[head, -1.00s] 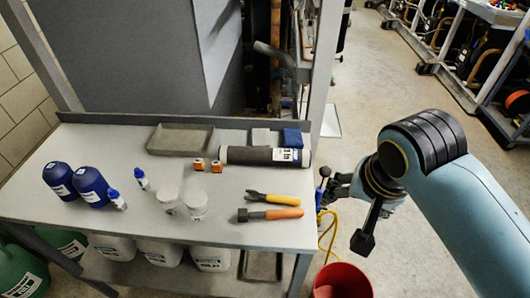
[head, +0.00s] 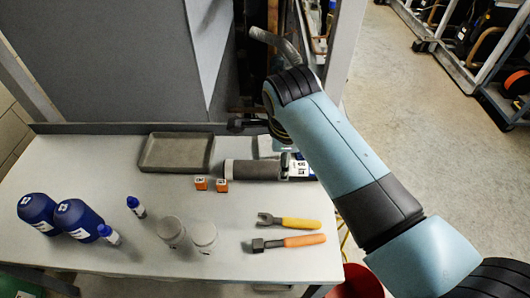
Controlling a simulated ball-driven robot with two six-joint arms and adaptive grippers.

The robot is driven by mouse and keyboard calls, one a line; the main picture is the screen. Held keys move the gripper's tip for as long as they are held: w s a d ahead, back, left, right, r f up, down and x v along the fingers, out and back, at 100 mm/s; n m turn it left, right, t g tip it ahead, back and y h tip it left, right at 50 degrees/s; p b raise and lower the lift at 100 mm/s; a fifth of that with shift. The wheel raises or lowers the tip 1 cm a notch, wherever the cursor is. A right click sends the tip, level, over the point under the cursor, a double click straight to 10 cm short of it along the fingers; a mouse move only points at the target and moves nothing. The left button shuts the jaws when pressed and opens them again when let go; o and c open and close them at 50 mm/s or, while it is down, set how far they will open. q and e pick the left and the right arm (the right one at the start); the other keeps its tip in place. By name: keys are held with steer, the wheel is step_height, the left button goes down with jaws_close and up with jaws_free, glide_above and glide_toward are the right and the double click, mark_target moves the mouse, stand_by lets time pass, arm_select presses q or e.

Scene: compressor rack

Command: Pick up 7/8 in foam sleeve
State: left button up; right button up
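A dark grey foam sleeve (head: 252,170) lies on its side across the back right of the bench in the head view. Its white label shows at its right end, partly covered, and I cannot read the size. My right arm reaches in from the right over the bench. The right gripper (head: 286,160) is mostly hidden behind my own wrist; a dark finger part shows at the sleeve's label end. I cannot tell whether it touches the sleeve or how far its fingers are apart. My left gripper is out of view.
A grey tray (head: 176,138) lies left of the sleeve. Yellow-handled (head: 298,223) and orange-handled (head: 304,240) tools lie in front. Blue bottles (head: 78,216) and pale jars (head: 203,236) stand left. A red bucket (head: 362,281) is below.

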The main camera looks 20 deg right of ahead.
mark_target(276, 167)
steer(key=b+x, duration=0.1)
steer(key=x, duration=0.4)
steer(key=shift+w+f+b, duration=0.2)
steer(key=shift+w+b, duration=0.1)
steer(key=shift+b, duration=0.05)
steer(key=f+b, duration=0.2)
steer(key=b, duration=0.1)
steer(key=shift+w+a+f, duration=0.25)
steer(key=shift+w, duration=0.1)
steer(key=b+x, duration=0.2)
steer(key=b, duration=0.1)
steer(key=shift+w+a+f+b, duration=0.1)
steer(key=shift+w+f+b, duration=0.1)
steer(key=shift+f+b, duration=0.15)
steer(key=shift+r, duration=0.15)
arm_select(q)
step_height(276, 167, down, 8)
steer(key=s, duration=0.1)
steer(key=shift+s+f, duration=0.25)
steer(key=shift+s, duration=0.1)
arm_select(e)
steer(key=c, duration=1.1)
